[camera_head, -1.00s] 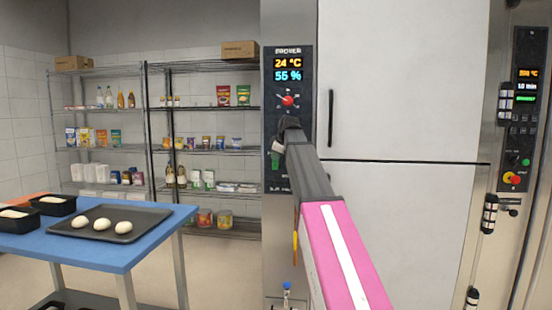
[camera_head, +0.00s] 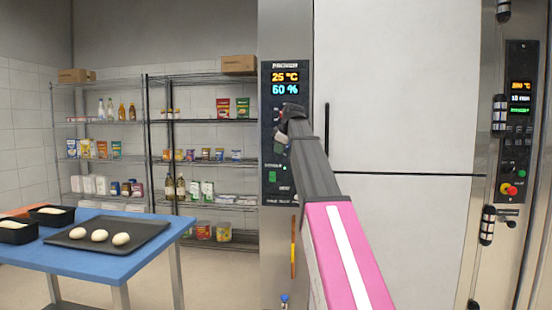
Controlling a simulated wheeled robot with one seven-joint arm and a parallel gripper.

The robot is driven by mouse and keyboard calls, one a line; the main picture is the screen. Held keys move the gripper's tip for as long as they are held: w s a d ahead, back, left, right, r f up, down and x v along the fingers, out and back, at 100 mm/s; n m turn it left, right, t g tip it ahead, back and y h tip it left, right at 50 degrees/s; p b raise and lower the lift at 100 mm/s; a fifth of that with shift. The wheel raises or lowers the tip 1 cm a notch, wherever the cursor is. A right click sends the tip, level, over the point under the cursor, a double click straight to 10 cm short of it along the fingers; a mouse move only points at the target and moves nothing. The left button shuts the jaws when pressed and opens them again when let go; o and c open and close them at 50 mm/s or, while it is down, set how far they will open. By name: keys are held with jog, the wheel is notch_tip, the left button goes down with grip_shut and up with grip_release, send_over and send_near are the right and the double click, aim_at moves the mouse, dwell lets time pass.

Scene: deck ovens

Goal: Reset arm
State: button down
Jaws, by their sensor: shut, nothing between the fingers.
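My arm, pink with a white stripe and a dark grey end, reaches up to the prover's control panel (camera_head: 285,75). My gripper (camera_head: 286,125) is in front of the panel's middle, below the display (camera_head: 286,83), which reads 25 °C and 60 %. The gripper is shut with nothing seen in it, and it covers the panel's knob. I cannot tell whether it touches the panel. A green switch (camera_head: 272,177) shows below it.
The prover's tall white doors (camera_head: 400,90) with a dark handle (camera_head: 327,130) stand close beside my arm. A second control panel (camera_head: 517,120) is at the right. A blue table (camera_head: 100,262) with a dark tray (camera_head: 75,238) of dough balls and black tins (camera_head: 52,215) is at left.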

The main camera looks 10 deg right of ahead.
jog(key=shift+s+d+r, duration=0.1)
jog(key=shift+s+r, duration=0.05)
jog(key=shift+r, duration=0.25)
jog(key=shift+f, duration=0.1)
jog(key=s+a+f+m+g+h, duration=0.1)
jog(key=s+f+m+g, duration=0.2)
jog(key=f, duration=1.6)
jog(key=s+f+m, duration=0.3)
jog(key=s+f, duration=0.2)
jog(key=f, duration=1.3)
jog(key=s+f+m+g+h, duration=0.1)
jog(key=s+f+m+g, duration=0.3)
jog(key=s+f, duration=2)
notch_tip(320, 180, down, 4)
jog(key=m, duration=0.3)
jog(key=shift+s+a+h, duration=0.25)
jog(key=shift+a+h, duration=0.05)
jog(key=shift+a, duration=0.05)
